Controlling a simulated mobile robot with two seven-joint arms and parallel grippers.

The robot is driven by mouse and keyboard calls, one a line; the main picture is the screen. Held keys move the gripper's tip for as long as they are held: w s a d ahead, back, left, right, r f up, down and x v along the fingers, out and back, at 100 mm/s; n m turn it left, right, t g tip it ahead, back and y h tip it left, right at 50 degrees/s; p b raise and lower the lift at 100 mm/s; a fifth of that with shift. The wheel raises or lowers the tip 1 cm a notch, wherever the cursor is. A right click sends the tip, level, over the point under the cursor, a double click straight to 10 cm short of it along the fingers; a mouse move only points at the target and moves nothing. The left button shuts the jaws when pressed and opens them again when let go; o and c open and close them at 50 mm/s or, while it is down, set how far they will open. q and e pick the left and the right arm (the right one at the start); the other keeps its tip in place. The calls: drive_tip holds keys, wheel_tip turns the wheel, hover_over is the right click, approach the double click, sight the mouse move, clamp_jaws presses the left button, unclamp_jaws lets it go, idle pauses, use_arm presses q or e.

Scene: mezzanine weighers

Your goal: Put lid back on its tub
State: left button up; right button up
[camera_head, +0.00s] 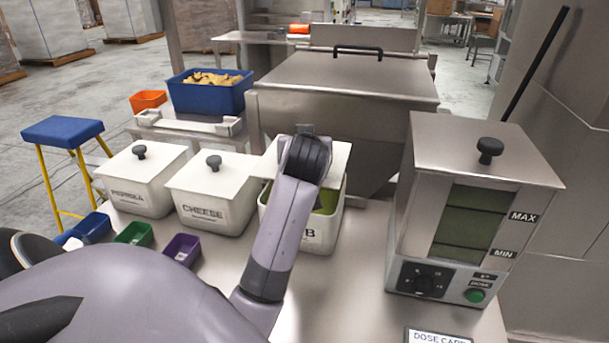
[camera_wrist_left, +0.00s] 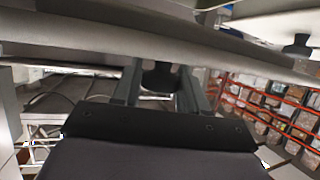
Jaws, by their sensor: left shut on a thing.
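My left gripper (camera_head: 305,131) is over the third white tub, its fingers mostly hidden behind my wrist in the head view. In the left wrist view the gripper (camera_wrist_left: 160,88) is shut on the dark knob (camera_wrist_left: 160,74) of the lid. Green contents (camera_head: 328,201) show in the uncovered front right. I cannot tell whether the lid touches the rim. My right gripper is not in view.
Lidded tubs, one marked cheese (camera_head: 213,190) and another (camera_head: 145,178), stand to the left. Small purple (camera_head: 183,250) and green (camera_head: 134,233) bins sit in front. A steel dosing machine (camera_head: 470,200) stands right. A steel hopper (camera_head: 345,85) is behind.

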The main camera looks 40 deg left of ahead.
use_arm(q)
wheel_tip(320, 180, down, 7)
drive_tip(key=shift+r, duration=0.15)
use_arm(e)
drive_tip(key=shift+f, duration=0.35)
use_arm(q)
drive_tip(key=shift+b, duration=0.35)
drive_tip(key=o, duration=1.1)
